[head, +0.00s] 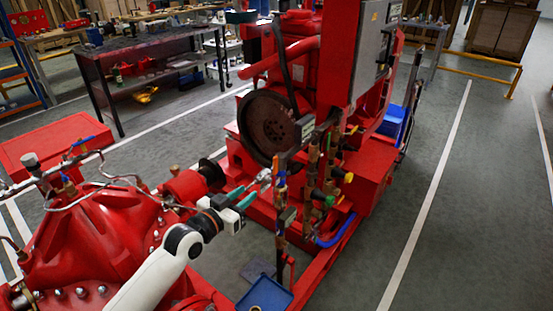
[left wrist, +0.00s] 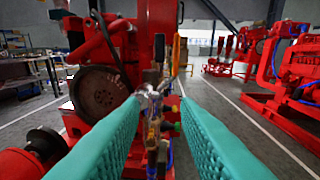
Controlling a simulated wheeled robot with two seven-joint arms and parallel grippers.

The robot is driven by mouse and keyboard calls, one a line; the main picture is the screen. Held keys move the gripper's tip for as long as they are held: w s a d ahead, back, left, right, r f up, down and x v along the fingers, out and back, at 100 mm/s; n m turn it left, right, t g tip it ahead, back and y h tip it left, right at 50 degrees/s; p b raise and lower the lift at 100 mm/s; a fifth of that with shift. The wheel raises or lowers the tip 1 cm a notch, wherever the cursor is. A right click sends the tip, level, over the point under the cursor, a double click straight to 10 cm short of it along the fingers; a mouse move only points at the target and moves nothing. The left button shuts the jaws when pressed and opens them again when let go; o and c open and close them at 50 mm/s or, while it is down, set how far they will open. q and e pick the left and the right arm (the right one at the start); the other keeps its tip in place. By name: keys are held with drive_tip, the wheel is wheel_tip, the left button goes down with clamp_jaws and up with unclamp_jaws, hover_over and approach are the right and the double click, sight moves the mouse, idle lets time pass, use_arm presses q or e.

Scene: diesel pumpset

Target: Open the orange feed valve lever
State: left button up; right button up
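The orange feed valve lever (left wrist: 176,55) stands upright in the left wrist view, beyond my fingertips and a little above and right of the gap between them. In the head view, a small orange upright piece (head: 282,179) on the pipework appears to be the same lever. My left gripper (head: 250,191) is open and empty, its teal fingers pointing toward the pipework from the left. It also shows in the left wrist view (left wrist: 162,98), with brass valve fittings (left wrist: 155,112) seen between the fingers. I see no contact with the lever. My right gripper is not in view.
The red engine with its dark flywheel (head: 268,130) stands behind the pipework. A red pump casing (head: 95,235) lies beside my left arm. A blue tray (head: 265,294) is on the floor below. Brass valves with yellow and green parts crowd right of the lever. The right floor is clear.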

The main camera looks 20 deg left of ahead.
use_arm(q)
drive_tip(key=h, duration=0.1)
approach(275, 157)
drive_tip(key=shift+m+t, duration=0.4)
drive_tip(key=x, duration=0.3)
drive_tip(key=f+x, duration=0.1)
drive_tip(key=x, duration=0.6)
drive_tip(key=shift+d+f+p, duration=0.1)
drive_tip(key=shift+f+p, duration=0.1)
drive_tip(key=shift+p, duration=0.15)
clamp_jaws()
